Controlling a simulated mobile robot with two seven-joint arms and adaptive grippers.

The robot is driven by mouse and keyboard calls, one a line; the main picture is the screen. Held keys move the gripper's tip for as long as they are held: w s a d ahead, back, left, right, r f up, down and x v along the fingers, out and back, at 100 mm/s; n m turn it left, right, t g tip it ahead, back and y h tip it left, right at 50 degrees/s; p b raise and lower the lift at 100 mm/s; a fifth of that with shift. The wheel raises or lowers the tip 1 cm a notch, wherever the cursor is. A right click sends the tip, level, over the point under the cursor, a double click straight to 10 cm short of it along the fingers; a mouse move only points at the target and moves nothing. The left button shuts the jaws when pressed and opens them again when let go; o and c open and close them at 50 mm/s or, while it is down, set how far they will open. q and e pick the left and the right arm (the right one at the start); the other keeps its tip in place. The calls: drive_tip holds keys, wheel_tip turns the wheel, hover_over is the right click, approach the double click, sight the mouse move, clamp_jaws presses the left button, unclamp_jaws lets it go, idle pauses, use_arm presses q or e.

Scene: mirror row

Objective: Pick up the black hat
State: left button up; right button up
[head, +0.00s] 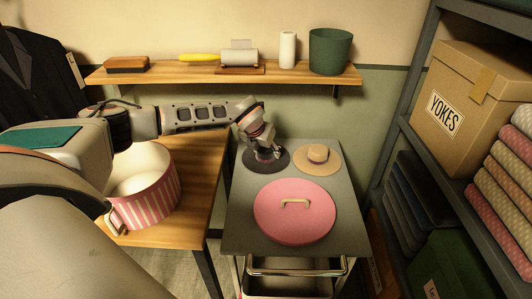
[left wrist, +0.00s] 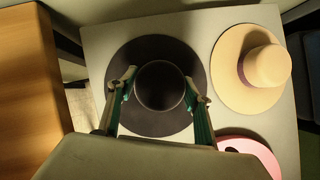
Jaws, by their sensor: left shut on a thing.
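The black hat (head: 279,166) lies brim down at the back left of the grey cart top, partly hidden by my gripper in the head view. It also shows in the left wrist view (left wrist: 150,55) as a wide dark brim around a round crown. My left gripper (head: 266,152) reaches down over it from above. In the left wrist view my left gripper (left wrist: 160,92) has a finger on each side of the crown, shut on it. The brim appears to rest on the cart. My right gripper is in neither view.
A tan hat (head: 319,170) lies right of the black hat. A pink lid (head: 294,226) with a handle lies in front on the cart (head: 240,235). A pink striped round box (head: 150,205) stands on the wooden table at left. A wall shelf (head: 200,78) runs behind; racks stand right.

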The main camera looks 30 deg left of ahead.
sight(262, 155)
use_arm(q)
drive_tip(key=shift+r, duration=0.15)
drive_tip(key=shift+s+r, duration=0.1)
drive_tip(key=shift+r, duration=0.4)
drive_tip(key=s, duration=0.3)
drive_tip(key=shift+s+d+f+b, duration=0.15)
drive_tip(key=shift+s+d+b, duration=0.1)
drive_tip(key=shift+b, duration=0.15)
wheel_tip(262, 155, up, 14)
drive_tip(key=shift+s, duration=0.15)
